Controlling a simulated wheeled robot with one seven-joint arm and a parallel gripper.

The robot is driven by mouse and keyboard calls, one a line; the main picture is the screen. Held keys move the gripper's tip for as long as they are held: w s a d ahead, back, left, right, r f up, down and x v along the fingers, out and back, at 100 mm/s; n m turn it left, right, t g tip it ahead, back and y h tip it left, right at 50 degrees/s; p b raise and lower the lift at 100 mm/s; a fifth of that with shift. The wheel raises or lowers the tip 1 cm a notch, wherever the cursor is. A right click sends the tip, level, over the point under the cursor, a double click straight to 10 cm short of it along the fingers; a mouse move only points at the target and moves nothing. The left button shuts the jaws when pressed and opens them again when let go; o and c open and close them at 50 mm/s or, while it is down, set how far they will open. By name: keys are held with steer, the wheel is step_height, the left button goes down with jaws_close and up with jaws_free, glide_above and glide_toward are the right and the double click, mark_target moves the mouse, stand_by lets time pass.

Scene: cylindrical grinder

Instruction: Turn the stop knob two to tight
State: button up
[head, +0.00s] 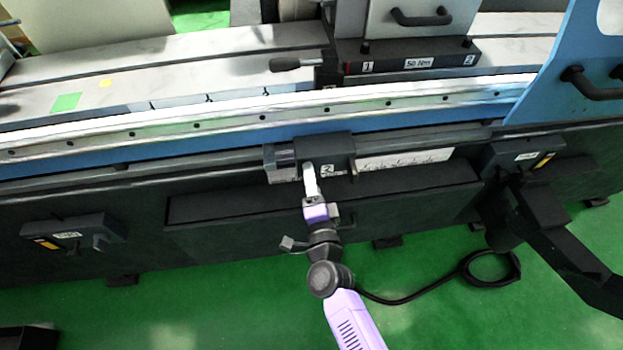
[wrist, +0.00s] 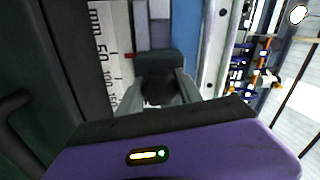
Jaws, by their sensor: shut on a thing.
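The stop block (head: 335,146) is a dark housing on the front rail of the grinder, with a label reading 2 on its face. My gripper (head: 309,168) reaches up to this face, just left of the label, and hides the knob there in the head view. In the wrist view stop knob two (wrist: 158,90) is a dark round knob between the two grey fingers of my gripper (wrist: 159,95). The fingers are shut on it, one on each side. The knob's turn angle cannot be told.
A white mm scale (head: 405,160) runs right of the stop block. Above are the table rail (head: 230,118) and a dark unit (head: 405,62) marked 1, 50 Nm and 2. Dark boxes sit lower left (head: 72,229) and right (head: 522,158). Green floor (head: 190,310) is open in front.

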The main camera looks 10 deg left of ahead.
stand_by(0.4)
steer(key=o, duration=1.4)
steer(key=v, duration=0.7)
steer(key=shift+s, duration=0.4)
steer(key=shift+d, duration=0.1)
